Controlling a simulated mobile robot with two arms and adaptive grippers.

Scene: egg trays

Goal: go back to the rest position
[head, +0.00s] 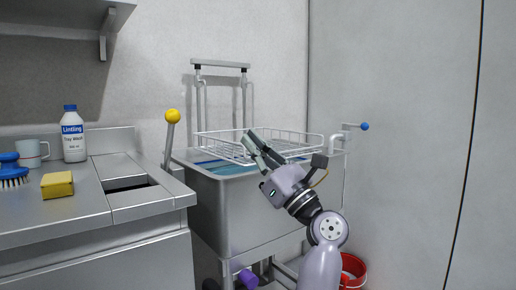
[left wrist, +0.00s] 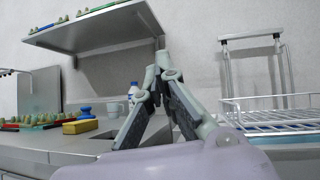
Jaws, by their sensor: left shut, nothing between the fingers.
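My left gripper (head: 250,138) is shut and empty. In the head view it is raised in front of the wire basket (head: 312,138), its fingers pointing up and to the left, overlapping the basket's front rim in the picture. I cannot tell whether it touches the basket. In the left wrist view the fingers of the left gripper (left wrist: 160,62) come together at the tips with nothing between them. The wire basket (left wrist: 270,105) shows at the right there. My right gripper is in neither view.
The basket sits over a steel tub (head: 240,200) with blue inside. A yellow-knobbed lever (head: 172,117) stands at its left. The steel counter (head: 100,215) holds a bottle (head: 74,140), mug (head: 30,152), brush (head: 12,172) and yellow sponge (head: 57,185). A red bucket (head: 354,270) is low right.

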